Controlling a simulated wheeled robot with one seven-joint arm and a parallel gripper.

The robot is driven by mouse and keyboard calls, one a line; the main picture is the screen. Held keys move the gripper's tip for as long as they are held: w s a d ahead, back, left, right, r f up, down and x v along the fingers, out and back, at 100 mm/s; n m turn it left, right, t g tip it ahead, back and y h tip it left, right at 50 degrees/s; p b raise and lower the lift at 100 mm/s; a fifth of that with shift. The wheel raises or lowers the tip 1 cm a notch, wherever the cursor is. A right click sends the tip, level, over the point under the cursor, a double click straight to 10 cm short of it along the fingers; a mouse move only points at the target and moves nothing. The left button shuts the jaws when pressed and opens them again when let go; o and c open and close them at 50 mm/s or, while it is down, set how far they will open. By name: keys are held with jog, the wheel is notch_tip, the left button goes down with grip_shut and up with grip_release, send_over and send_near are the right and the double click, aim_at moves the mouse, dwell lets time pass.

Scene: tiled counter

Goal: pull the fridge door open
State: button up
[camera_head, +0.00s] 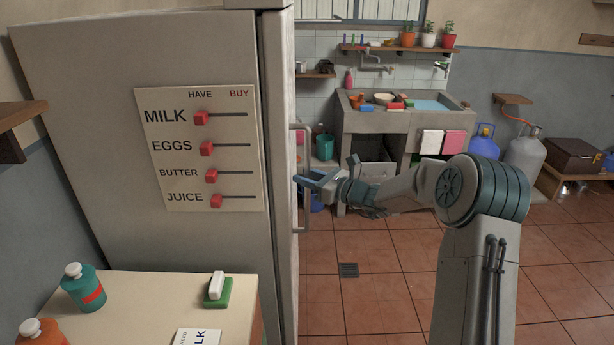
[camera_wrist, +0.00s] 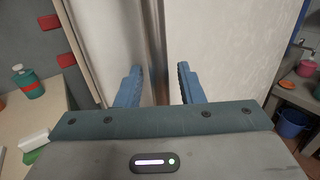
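The grey-white fridge (camera_head: 150,60) stands at the left with its side toward me. Its door (camera_head: 277,120) shows nearly edge-on and looks shut. The door carries a vertical metal bar handle (camera_head: 307,215). My gripper (camera_head: 308,180) is at the handle, about mid-height. In the wrist view my gripper (camera_wrist: 158,88) has its two blue fingers apart, with the handle bar (camera_wrist: 156,45) upright between them. The bar lies closer to the left finger, and a gap shows at the right finger. Whether the left finger touches the bar is unclear. The door face (camera_wrist: 235,40) is behind the fingers.
A counter (camera_head: 140,300) at the lower left holds a teal bottle (camera_head: 84,290) and a green sponge block (camera_head: 217,292). A stone sink unit (camera_head: 380,135) and gas cylinders (camera_head: 523,158) stand at the back. The tiled floor (camera_head: 390,300) before the fridge is clear.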

grip_shut()
